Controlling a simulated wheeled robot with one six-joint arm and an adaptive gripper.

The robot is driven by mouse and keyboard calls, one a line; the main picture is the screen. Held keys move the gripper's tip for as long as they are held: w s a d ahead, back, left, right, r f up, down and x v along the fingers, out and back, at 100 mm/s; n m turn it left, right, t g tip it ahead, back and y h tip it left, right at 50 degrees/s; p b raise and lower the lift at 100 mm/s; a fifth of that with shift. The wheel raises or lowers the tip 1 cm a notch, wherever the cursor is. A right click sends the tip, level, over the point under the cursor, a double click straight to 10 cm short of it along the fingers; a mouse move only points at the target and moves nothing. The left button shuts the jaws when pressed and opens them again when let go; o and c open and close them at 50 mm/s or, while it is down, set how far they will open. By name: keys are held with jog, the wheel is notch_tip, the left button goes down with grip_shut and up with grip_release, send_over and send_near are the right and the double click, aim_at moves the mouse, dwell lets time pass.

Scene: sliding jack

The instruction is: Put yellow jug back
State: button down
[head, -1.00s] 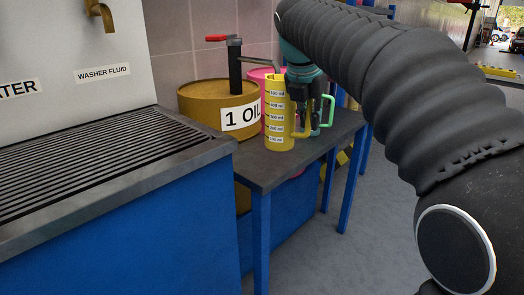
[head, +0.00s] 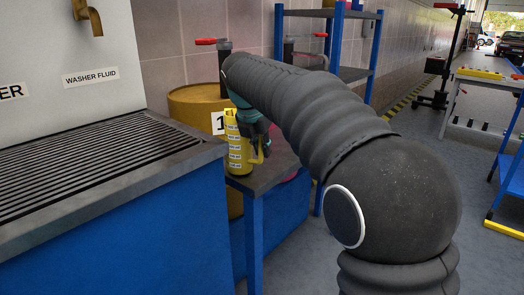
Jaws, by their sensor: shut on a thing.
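The yellow jug (head: 236,150), with measuring marks on its side, is upright at the front left of the small dark table (head: 262,181), beside the blue cabinet. My gripper (head: 258,148) is at the jug's handle side, shut on the jug. My arm hides most of the gripper and the things behind it. I cannot tell whether the jug's base touches the tabletop.
A brown oil drum (head: 195,106) with a red-handled pump stands behind the jug. A grated sink top (head: 100,165) on a blue cabinet (head: 120,235) is at the left. A blue shelf rack (head: 365,55) is behind. Open floor (head: 420,145) lies to the right.

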jog(key=shift+f, duration=0.15)
jog(key=c, duration=1.2)
grip_release()
jog(key=p+v, duration=0.2)
jog(key=v, duration=1)
jog(key=s+d+f+m, duration=0.1)
jog(key=s+d+m, duration=0.5)
jog(key=d+m, duration=0.25)
jog(key=s+d+f+m, duration=0.4)
jog(key=s+f+m, duration=0.2)
jog(key=s+m, duration=0.1)
jog(key=s+d+f+m+t+y, duration=0.1)
jog(key=s+d+f+m, duration=0.3)
jog(key=s+f+m, duration=0.2)
jog(key=s+d+f+m+y, duration=0.1)
jog(key=s+d+f+m, duration=0.3)
jog(key=s+f+m, duration=0.3)
jog(key=s+m, duration=0.2)
jog(key=s, duration=0.1)
jog(key=shift+d, duration=0.25)
